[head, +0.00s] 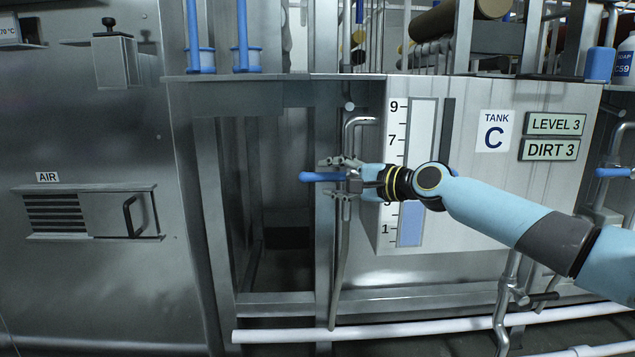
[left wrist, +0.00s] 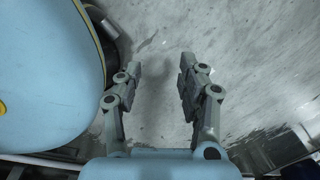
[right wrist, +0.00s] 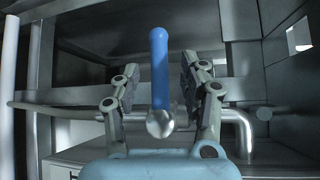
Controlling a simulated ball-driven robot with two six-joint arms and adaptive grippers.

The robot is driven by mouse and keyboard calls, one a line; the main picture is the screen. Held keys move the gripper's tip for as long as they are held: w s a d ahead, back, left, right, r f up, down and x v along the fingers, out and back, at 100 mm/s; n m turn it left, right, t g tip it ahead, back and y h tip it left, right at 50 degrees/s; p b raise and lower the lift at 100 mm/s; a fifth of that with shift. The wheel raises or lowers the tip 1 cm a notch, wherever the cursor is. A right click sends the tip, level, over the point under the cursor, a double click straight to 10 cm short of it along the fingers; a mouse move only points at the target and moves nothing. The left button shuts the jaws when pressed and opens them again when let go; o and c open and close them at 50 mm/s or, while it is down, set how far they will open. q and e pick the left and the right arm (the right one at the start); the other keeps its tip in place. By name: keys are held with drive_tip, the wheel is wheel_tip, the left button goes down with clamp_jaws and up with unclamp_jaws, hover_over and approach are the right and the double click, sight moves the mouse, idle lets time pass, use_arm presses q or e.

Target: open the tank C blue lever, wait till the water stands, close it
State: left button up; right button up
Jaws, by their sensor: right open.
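The tank C blue lever (head: 318,177) sticks out to the left from the valve on the pipe beside the tank C gauge, lying about level. My right gripper (head: 340,178) is at the lever's valve end, its fingers open above and below it. In the right wrist view the lever (right wrist: 160,65) stands between the two spread fingers (right wrist: 158,85), with a gap on each side. The tank C gauge (head: 422,140) shows a low blue column (head: 411,225). The tank C panel (head: 555,124) reads LEVEL 3. My left gripper (left wrist: 160,85) is open and empty above a grey, stained surface.
A DIRT 3 panel (head: 549,149) is below the level panel. Another blue lever (head: 613,172) is at the right edge. A metal post (head: 323,240) and a white pipe (head: 440,328) are near the valve. An AIR vent box (head: 90,211) is on the left.

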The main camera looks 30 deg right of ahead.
sight(323, 178)
drive_tip(key=b+x, duration=0.1)
drive_tip(key=x, duration=0.3)
drive_tip(key=shift+f, duration=0.15)
drive_tip(key=shift+w, duration=0.4)
use_arm(q)
drive_tip(key=w+r, duration=0.1)
drive_tip(key=w+d+r, duration=0.1)
drive_tip(key=w, duration=0.1)
drive_tip(key=shift+w, duration=0.3)
use_arm(e)
clamp_jaws()
